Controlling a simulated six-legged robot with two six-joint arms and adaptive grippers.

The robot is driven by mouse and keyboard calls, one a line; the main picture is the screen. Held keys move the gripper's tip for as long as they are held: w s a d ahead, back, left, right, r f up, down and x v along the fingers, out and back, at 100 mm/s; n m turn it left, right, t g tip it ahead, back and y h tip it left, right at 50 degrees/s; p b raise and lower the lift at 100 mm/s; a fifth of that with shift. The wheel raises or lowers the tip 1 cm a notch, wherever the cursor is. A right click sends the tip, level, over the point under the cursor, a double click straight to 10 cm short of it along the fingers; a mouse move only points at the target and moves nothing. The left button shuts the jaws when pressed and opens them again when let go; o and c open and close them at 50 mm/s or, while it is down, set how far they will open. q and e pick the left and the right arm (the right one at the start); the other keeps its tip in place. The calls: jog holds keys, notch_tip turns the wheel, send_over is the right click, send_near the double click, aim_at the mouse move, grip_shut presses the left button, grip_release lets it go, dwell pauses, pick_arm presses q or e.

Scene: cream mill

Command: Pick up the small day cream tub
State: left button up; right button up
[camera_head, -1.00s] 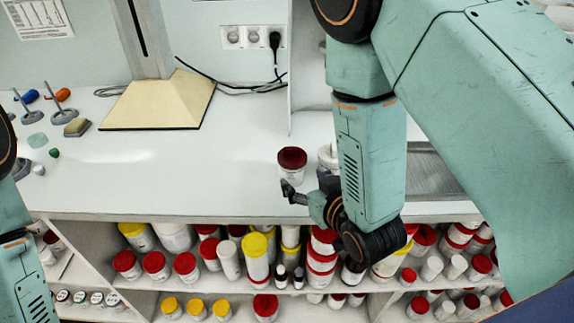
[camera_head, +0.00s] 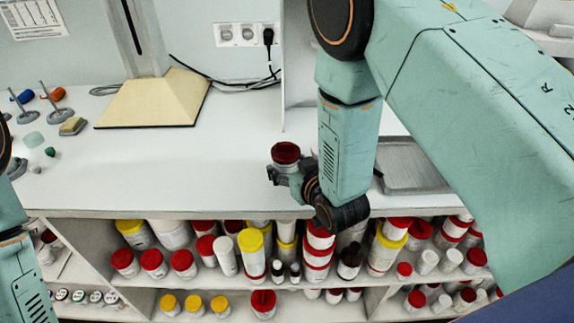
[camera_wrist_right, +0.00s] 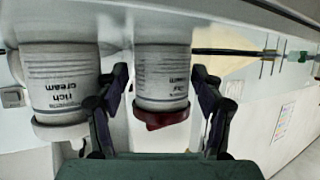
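The day cream tub (camera_head: 286,153), white with a dark red lid, stands upright on the white counter. In the right wrist view, which is upside down, the same tub (camera_wrist_right: 162,75) sits between the fingers; part of its label is readable as "cream". My right gripper (camera_head: 283,174) is at the tub from the front right. The wrist view shows its fingers (camera_wrist_right: 161,88) open on either side of the tub, with small gaps. My left arm shows at the left edge of the head view; its gripper is out of view.
A larger "rich cream" tub (camera_wrist_right: 62,85) with a pale lid stands close beside one finger; my arm hides it in the head view. A grey tray (camera_head: 412,168) lies to the right. Shelves of tubs are below the counter (camera_head: 150,185), whose left middle is clear.

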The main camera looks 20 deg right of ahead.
jog(key=shift+w+a, duration=0.15)
jog(key=shift+a, duration=0.05)
jog(key=c, duration=0.4)
jog(key=shift+d, duration=0.1)
jog(key=c, duration=0.6)
jog(key=shift+o, duration=0.2)
